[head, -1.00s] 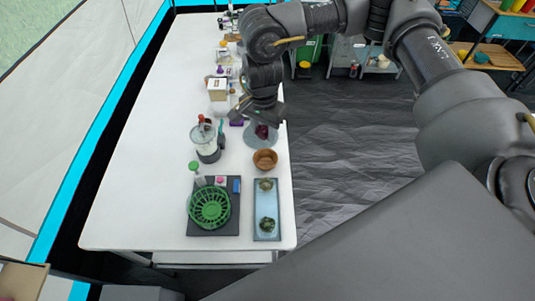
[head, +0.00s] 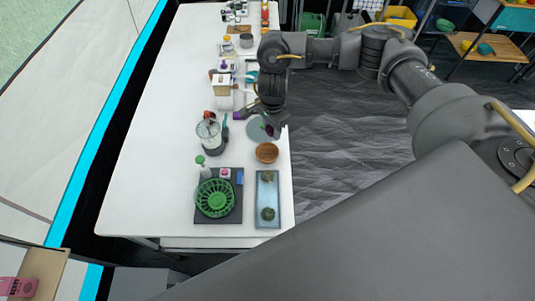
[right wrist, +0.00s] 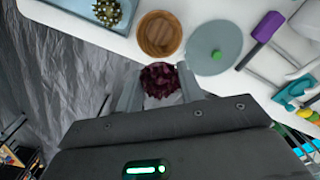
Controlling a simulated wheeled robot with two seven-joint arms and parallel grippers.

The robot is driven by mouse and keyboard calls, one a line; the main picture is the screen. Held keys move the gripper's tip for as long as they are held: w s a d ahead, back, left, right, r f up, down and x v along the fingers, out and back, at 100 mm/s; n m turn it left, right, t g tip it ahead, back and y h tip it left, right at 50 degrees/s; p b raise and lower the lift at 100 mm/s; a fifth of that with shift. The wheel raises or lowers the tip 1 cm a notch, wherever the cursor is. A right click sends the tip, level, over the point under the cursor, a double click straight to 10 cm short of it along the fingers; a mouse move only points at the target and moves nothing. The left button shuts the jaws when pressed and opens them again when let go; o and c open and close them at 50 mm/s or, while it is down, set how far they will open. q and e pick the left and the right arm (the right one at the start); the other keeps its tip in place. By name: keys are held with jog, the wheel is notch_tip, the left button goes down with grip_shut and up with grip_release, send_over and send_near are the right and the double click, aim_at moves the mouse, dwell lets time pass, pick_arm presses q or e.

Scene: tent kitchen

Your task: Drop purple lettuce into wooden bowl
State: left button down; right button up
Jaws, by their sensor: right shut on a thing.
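My right gripper (right wrist: 158,84) is shut on the purple lettuce (right wrist: 160,79), a dark reddish clump between its two fingers. In the head view my right gripper (head: 271,128) is near the table's right edge, just beyond the wooden bowl, and hides most of the purple lettuce (head: 268,130). The brown wooden bowl (head: 267,153) stands on the white table. In the right wrist view the wooden bowl (right wrist: 158,35) looks empty, and the lettuce shows apart from it, by the table edge. My left gripper is not in view.
A grey round disc (head: 256,128) with a green spot lies beside the bowl. A blue tray (head: 268,190) with two green plants is on its near side. A green basket (head: 214,198) and a blender (head: 209,133) stand to the left. Open floor lies right of the table.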

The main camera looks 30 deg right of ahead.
jog(key=shift+f+b, duration=1.4)
jog(key=shift+f, duration=0.9)
jog(key=o, duration=0.8)
jog(key=shift+r, duration=0.1)
notch_tip(320, 180, up, 11)
jog(key=shift+f+b, duration=0.15)
jog(key=shift+b, duration=0.35)
jog(key=shift+s+f, duration=0.1)
